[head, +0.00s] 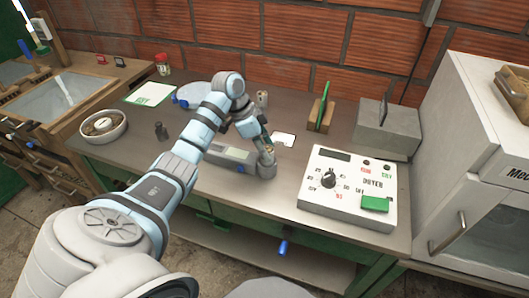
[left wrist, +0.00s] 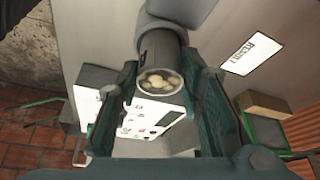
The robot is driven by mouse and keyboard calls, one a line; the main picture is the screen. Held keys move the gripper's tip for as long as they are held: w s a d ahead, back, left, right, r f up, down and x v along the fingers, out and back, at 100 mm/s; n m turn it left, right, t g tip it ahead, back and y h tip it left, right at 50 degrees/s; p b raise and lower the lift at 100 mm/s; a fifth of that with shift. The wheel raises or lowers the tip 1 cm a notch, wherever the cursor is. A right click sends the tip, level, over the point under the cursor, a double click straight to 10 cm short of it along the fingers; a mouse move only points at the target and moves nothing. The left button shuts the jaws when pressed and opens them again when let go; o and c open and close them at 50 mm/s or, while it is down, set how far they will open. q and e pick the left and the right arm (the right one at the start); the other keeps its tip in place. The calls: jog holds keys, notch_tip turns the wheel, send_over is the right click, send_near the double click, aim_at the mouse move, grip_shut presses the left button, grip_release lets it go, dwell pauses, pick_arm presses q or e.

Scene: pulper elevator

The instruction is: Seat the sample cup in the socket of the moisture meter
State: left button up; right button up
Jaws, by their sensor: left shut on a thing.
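The sample cup (left wrist: 160,62) is a dark metal cylinder with pale beans inside, its open mouth toward the left wrist camera. My left gripper (left wrist: 163,72) is shut on it, one finger on each side. In the head view my left gripper (head: 266,146) is directly over the round grey socket (head: 266,168) at the right end of the moisture meter (head: 229,154), a low grey box. The cup is mostly hidden there by the fingers. Its base is close to the socket; I cannot tell whether it is inside. My right gripper is not in view.
The white dryer box (head: 347,190) with a knob and green button stands right of the socket. A grey block (head: 388,130) and wooden holder (head: 320,115) are behind. A small dark weight (head: 161,131) and round bowl (head: 98,126) stand left. The front bench strip is clear.

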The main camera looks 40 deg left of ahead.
pick_arm(q)
jog(key=shift+f, duration=0.85)
jog(key=shift+w+f, duration=0.15)
jog(key=shift+w, duration=0.15)
jog(key=o, duration=1.2)
jog(key=shift+s, duration=0.15)
jog(key=p+v, duration=0.1)
jog(key=v, duration=1.1)
